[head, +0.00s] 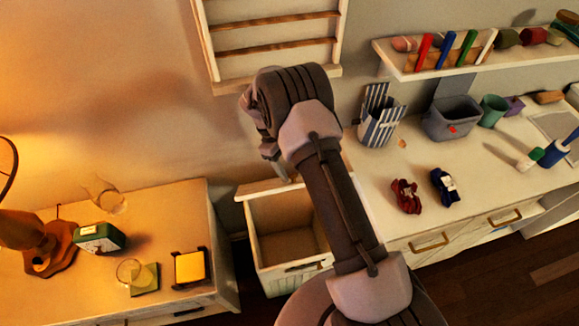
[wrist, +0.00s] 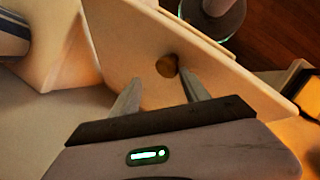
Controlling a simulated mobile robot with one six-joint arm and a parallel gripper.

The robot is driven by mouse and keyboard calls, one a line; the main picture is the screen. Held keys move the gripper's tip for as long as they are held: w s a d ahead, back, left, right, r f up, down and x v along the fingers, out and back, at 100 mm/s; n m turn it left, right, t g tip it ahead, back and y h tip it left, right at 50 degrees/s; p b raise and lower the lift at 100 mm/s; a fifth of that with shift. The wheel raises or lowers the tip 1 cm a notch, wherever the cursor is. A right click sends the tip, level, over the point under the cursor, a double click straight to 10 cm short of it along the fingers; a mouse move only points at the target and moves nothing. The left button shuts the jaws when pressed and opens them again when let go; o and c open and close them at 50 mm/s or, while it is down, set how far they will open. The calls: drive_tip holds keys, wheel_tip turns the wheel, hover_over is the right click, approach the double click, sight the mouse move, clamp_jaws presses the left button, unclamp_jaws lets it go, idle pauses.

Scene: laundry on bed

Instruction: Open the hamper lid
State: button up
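The hamper (head: 293,280) is a pale box between the nightstand and the dresser, and its empty-looking inside shows from above. Its lid (head: 262,190) stands raised along the back edge. In the wrist view the lid (wrist: 135,45) is a cream panel with a round brown knob (wrist: 167,65). My gripper (head: 275,165) is just above the lid, partly hidden by my arm. In the wrist view my gripper (wrist: 158,70) has its fingers apart, with the knob between the tips, close to the right one. Whether that tip touches the knob is unclear.
A nightstand (head: 190,215) at left holds a lamp (head: 40,245), a clock (head: 100,237), a glass and a yellow block. The dresser (head: 375,175) at right holds a striped box (head: 377,122), a grey bin (head: 450,120) and small items. A wall shelf (head: 400,70) hangs above it.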

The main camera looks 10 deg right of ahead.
drive_tip(key=p+v, duration=0.1)
drive_tip(key=v, duration=0.6)
drive_tip(key=shift+r, duration=0.15)
